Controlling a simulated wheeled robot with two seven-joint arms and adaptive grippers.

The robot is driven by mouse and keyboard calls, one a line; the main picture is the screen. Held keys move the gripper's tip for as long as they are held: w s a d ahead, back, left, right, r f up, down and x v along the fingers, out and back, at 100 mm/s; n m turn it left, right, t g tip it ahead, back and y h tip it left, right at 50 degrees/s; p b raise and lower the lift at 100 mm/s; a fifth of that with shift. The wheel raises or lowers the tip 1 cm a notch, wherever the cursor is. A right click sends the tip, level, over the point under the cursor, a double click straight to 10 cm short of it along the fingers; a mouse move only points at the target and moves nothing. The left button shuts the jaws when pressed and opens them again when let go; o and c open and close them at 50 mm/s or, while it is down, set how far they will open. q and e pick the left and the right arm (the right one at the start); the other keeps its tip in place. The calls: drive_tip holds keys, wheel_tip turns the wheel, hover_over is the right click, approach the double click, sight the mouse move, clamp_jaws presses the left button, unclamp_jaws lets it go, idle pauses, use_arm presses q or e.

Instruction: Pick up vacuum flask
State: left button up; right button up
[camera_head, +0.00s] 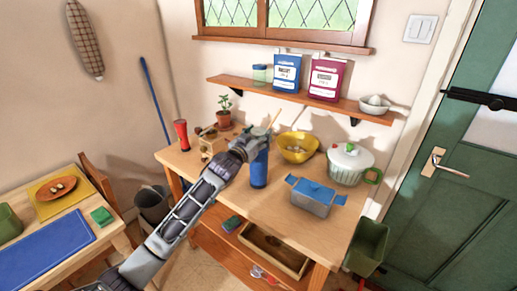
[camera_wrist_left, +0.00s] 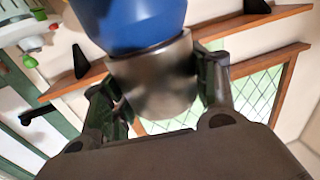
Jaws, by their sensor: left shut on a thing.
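The vacuum flask (camera_head: 259,170) has a blue body and stands upright at the wooden counter (camera_head: 225,178), left of the blue-lidded box. I cannot tell whether its base touches the counter. My left gripper (camera_head: 253,145) is at its upper part, with the arm coming from the lower left. In the left wrist view the flask's silver metal section (camera_wrist_left: 155,80) is between the two fingers of my left gripper (camera_wrist_left: 160,88), which are shut on it. The blue body (camera_wrist_left: 135,22) fills the top of that view. My right gripper is not in view.
A blue-lidded box (camera_head: 313,197), a yellow bowl (camera_head: 297,148) and a white lidded pot (camera_head: 349,163) stand right of the flask. A red pepper mill (camera_head: 182,135) and a potted plant (camera_head: 224,117) are at the back left. A wall shelf (camera_head: 300,96) hangs above.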

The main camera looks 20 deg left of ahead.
use_arm(q)
drive_tip(key=shift+r, duration=0.55)
wheel_tip(320, 180, up, 7)
drive_tip(key=shift+r, duration=1.05)
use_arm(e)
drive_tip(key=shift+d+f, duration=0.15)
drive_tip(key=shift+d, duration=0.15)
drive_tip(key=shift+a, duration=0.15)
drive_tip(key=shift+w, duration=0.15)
